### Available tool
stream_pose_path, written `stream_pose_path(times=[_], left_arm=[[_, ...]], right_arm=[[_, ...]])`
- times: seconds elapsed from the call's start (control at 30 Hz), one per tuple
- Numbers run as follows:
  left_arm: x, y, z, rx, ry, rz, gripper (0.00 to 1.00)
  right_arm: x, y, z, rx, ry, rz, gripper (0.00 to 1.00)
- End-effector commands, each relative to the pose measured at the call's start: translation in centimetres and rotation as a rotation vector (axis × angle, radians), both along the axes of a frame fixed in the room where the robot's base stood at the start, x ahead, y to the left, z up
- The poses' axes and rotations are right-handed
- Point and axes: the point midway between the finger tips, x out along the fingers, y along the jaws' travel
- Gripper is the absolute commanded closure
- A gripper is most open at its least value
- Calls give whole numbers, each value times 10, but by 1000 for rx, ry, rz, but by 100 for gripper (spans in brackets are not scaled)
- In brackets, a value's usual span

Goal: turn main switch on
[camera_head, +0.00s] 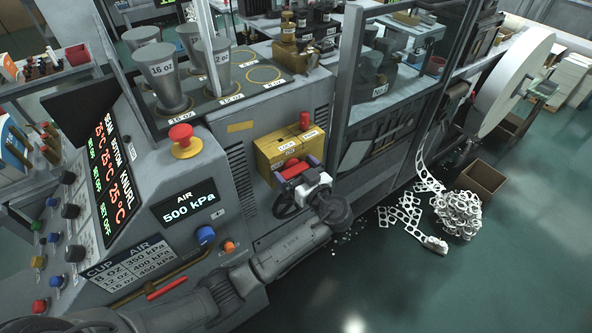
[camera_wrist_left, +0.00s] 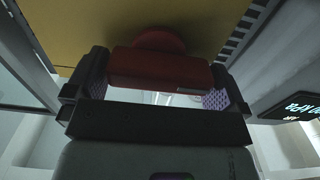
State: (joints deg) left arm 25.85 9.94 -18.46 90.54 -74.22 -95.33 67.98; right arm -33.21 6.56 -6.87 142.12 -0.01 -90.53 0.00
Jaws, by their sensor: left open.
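The main switch is a yellow box (camera_head: 268,154) with a red handle (camera_head: 292,168) on its front face, mounted on the side of the grey machine. In the left wrist view the red handle (camera_wrist_left: 160,70) is a horizontal bar in front of a round red hub (camera_wrist_left: 160,40) on the yellow face (camera_wrist_left: 225,20). My left gripper (camera_head: 297,172) is at the box's front. Its fingers stand open at either end of the handle, with purple pads showing; a gap shows at the right finger, and contact on the left is unclear. My right gripper is not in view.
The control panel with a red mushroom button (camera_head: 181,133) and an air display (camera_head: 184,206) stands left of the box. A glass-sided frame (camera_head: 345,90) rises to the right. Scrap webbing (camera_head: 458,213) and a cardboard box (camera_head: 482,180) lie on the green floor.

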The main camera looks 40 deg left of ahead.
Motion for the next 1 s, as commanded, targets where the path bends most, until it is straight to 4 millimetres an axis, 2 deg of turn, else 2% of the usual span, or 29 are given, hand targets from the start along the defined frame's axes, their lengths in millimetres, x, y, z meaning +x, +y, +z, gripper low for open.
stream_pose_path(times=[0.13, 0.47, 0.77, 1.0], left_arm=[[0, 0, 0, 0, 0, 0, 1], [0, 0, 0, 1, 0, 0, 32], [0, 0, 1, 12, 49, 0, 32], [2, -1, 3, 53, 216, 0, 32]], right_arm=[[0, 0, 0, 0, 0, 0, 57], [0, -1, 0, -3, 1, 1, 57], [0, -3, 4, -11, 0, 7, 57], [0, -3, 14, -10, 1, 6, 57]])
